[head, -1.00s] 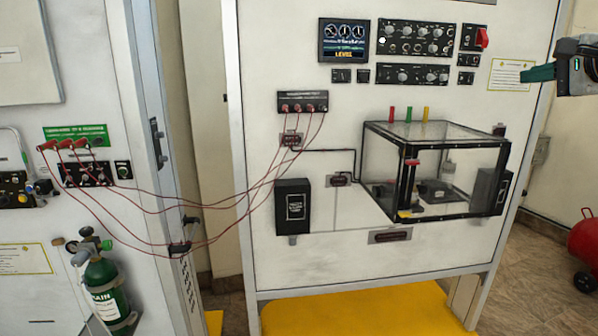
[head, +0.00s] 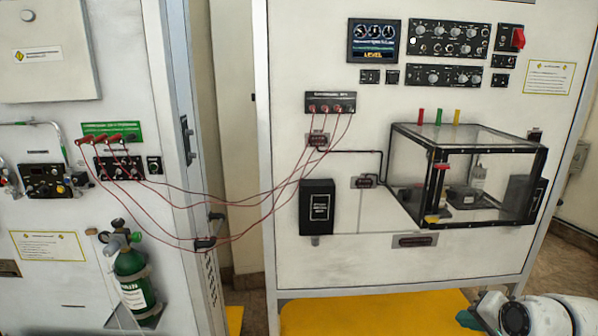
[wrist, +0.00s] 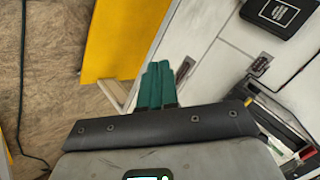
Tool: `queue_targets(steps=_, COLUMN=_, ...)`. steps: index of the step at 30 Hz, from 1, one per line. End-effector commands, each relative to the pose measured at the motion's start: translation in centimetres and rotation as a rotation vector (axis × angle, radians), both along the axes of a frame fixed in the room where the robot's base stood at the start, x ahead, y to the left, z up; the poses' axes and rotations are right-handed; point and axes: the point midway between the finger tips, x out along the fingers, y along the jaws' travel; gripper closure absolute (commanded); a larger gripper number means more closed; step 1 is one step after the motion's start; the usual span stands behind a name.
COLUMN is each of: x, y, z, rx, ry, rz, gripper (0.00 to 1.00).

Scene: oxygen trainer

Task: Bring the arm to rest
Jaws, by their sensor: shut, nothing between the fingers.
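My gripper (head: 469,318) shows at the bottom right of the head view, low in front of the panel stand, with its green fingertips pointing left. In the wrist view its green fingers (wrist: 158,85) lie close together, shut with nothing between them. The white arm behind it enters from the lower right edge of the head view. The gripper appears apart from the panel and its parts.
A panel (head: 310,260) carries a clear black-framed box (head: 470,145), a black box (head: 317,207) and a screen (head: 374,41). Red cables (head: 235,205) link it to the left panel. A green cylinder (head: 132,280) stands left. A yellow base (head: 360,315) lies below.

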Motion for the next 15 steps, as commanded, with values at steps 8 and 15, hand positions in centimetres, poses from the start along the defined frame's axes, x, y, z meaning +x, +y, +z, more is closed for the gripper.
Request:
queue_targets(steps=8, x=-12.8, y=5.4, z=-12.2, rx=-0.193, ry=0.224, rz=0.233, gripper=1.0)
queue_targets(steps=15, x=-25.8, y=7.4, z=-18.1, rx=-0.359, ry=0.416, rz=0.471, gripper=1.0)
